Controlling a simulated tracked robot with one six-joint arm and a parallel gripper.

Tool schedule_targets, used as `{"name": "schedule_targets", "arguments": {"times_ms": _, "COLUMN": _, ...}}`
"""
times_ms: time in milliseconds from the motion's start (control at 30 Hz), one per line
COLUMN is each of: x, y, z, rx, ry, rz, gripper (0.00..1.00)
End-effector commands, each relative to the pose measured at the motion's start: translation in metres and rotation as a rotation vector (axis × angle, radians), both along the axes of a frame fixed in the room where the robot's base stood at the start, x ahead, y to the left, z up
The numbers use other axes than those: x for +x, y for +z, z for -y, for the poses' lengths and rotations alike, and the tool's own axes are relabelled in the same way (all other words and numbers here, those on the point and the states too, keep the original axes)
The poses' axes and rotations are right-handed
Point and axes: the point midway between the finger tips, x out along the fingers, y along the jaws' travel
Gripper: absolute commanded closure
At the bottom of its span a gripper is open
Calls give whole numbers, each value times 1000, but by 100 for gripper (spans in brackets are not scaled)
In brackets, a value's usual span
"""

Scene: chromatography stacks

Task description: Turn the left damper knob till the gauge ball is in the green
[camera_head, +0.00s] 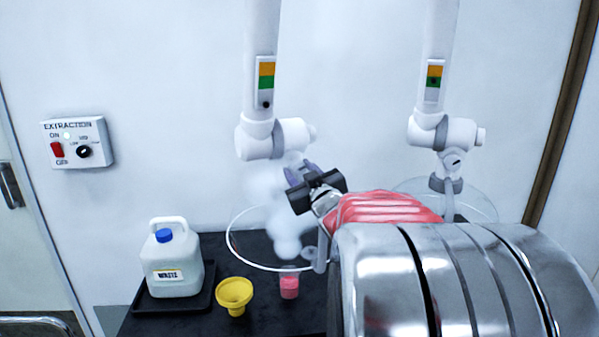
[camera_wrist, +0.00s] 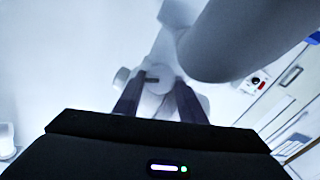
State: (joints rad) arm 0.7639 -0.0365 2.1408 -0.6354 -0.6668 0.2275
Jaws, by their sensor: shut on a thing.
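The left damper knob (camera_wrist: 155,84) is white and round with a dark mark, and sits between the two dark fingers of my gripper (camera_wrist: 157,92) in the wrist view. My gripper is shut on it. In the head view my gripper (camera_head: 297,174) is just below the left extraction arm's white joint (camera_head: 258,141); the jaws hide the knob there. The left gauge (camera_head: 266,83) has an orange band above a green band and a white part below. Its dark ball (camera_head: 266,104) sits in the white part, below the green.
A second extraction arm at right has a gauge (camera_head: 434,78) with its ball in the green. Pale vapour rises over a pink-filled beaker (camera_head: 289,287). A yellow funnel (camera_head: 235,293) and a white jug (camera_head: 172,262) stand on the black bench. A clear hood rim (camera_head: 232,245) hangs near my gripper.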

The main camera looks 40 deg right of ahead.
Motion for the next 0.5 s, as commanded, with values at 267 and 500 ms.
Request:
{"name": "schedule_targets", "arguments": {"times_ms": 267, "x": 0, "y": 0, "z": 0, "rx": -103, "ry": -1, "rz": -31, "gripper": 85}}
{"name": "schedule_targets", "arguments": {"times_ms": 500, "x": 0, "y": 0, "z": 0, "rx": -106, "ry": -1, "rz": -33, "gripper": 85}}
